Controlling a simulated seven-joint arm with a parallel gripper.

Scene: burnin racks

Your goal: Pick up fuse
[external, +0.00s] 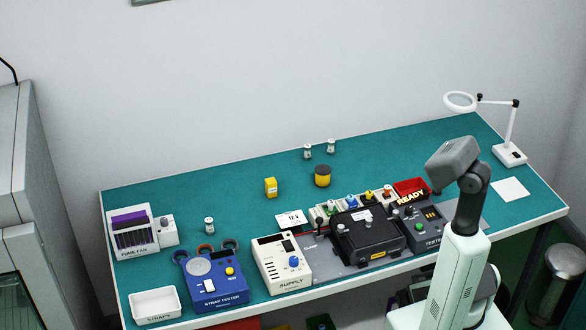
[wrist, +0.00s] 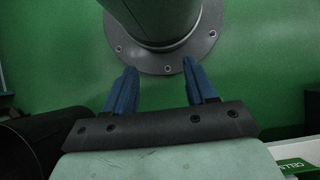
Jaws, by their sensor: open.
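Small pale cylinders with dark bands stand on the teal bench top in the external view: two at the back middle, a left one (external: 307,151) and a right one (external: 331,146), and one at the left (external: 209,225). They may be fuses, but they are too small to tell. My gripper (wrist: 158,78) shows in the wrist view with its two blue fingers wide apart and nothing between them. It points at a green surface, away from these cylinders. In the external view my arm stands at the bench's front right and its fingers are hidden.
The bench (external: 200,185) holds a strap tester (external: 208,280), a supply unit (external: 282,263), a black fixture (external: 368,236), a yellow-black pot (external: 322,176), a yellow block (external: 270,187), a white straps tray (external: 155,305) and a lamp (external: 509,154). The back left is clear.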

